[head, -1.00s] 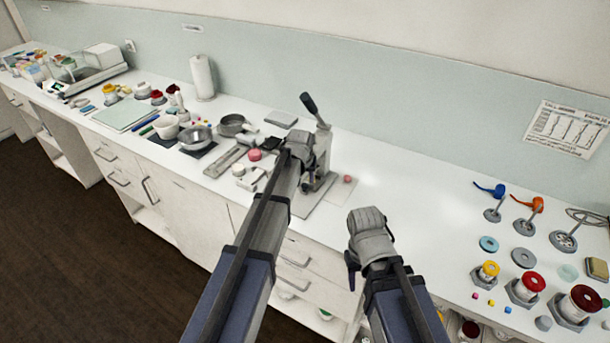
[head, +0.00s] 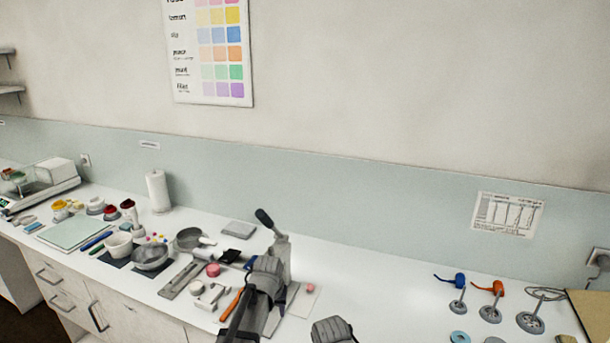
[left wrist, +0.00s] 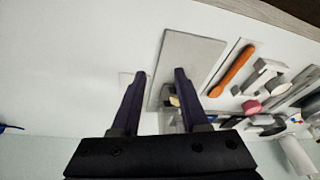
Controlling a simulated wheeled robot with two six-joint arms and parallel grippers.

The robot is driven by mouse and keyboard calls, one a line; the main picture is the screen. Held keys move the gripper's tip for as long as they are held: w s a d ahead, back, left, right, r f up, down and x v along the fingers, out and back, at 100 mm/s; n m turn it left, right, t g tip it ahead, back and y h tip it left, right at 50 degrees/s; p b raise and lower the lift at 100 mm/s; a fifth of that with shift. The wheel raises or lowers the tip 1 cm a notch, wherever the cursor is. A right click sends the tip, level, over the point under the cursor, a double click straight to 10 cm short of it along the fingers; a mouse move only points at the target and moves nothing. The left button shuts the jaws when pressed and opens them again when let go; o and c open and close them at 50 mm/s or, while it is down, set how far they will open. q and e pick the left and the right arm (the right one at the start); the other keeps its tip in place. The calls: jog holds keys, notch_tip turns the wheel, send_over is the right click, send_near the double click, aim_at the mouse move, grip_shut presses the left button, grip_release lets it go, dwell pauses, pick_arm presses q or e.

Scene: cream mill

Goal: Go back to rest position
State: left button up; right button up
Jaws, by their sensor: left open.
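My left gripper (head: 266,280) is in front of the grey lever press (head: 281,255) in the head view and hides part of it. Its fingers are hard to see there. In the left wrist view my left gripper (left wrist: 160,75) is open, with nothing between its two dark fingers. It is above the white worktop, beside the press's flat grey base plate (left wrist: 190,52). My right gripper (head: 333,330) shows only partly at the bottom edge of the head view, and its fingers are hidden.
An orange-handled tool (head: 232,304) and a pink disc (head: 213,270) lie left of the press. Bowls (head: 150,257) and a paper roll (head: 158,191) stand farther left. Blue (head: 452,280) and orange-handled (head: 489,288) tools stand at right. The worktop between is mostly clear.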

pick_arm(q)
jog(key=s+d+f+m+g, duration=0.1)
jog(key=s+d+g, duration=0.1)
jog(key=s, duration=1)
jog(key=s+d+f+m+g+y+b, duration=0.1)
jog(key=s+d+m, duration=0.1)
jog(key=s, duration=1.1)
jog(key=shift+d+f+g, duration=0.3)
jog(key=shift+d+g, duration=0.1)
jog(key=shift+d, duration=0.05)
jog(key=shift+s, duration=0.1)
